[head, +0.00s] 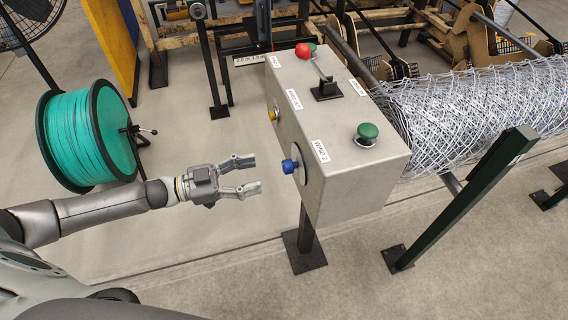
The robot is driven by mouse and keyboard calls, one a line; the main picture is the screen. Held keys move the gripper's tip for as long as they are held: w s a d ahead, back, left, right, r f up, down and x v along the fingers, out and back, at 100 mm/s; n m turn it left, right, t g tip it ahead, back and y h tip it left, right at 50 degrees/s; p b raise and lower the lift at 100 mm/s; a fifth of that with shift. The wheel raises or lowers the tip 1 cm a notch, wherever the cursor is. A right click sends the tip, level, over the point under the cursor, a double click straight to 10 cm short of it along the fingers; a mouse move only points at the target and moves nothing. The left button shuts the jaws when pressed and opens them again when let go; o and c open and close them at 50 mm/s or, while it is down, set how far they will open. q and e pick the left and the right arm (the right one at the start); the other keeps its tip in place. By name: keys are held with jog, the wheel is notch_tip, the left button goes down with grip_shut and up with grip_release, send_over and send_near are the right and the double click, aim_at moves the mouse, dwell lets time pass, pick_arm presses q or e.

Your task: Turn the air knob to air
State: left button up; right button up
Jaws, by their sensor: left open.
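A grey control box (345,190) stands on a post right of the middle in the head view. A blue knob (289,166) sits on a pale round plate on the box's left face. A smaller yellow knob (273,114) is farther back on that face. I cannot read which one is the air knob or where it points. My left gripper (256,175) is open and empty, its fingers pointing right at the blue knob with a small gap between. My right gripper is not in view.
On top of the box are a green button (367,132), a lever with a red ball (303,51) and white labels. A green wire spool (88,136) stands left. Chain-link mesh (470,110) and a dark green post (465,195) are right. The floor below my left gripper is clear.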

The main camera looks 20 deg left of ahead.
aim_at(290, 166)
pick_arm(q)
jog(key=p+x, duration=0.1)
jog(key=x, duration=0.7)
jog(key=shift+w+d, duration=0.15)
jog(key=c, duration=1)
jog(key=shift+c, duration=0.2)
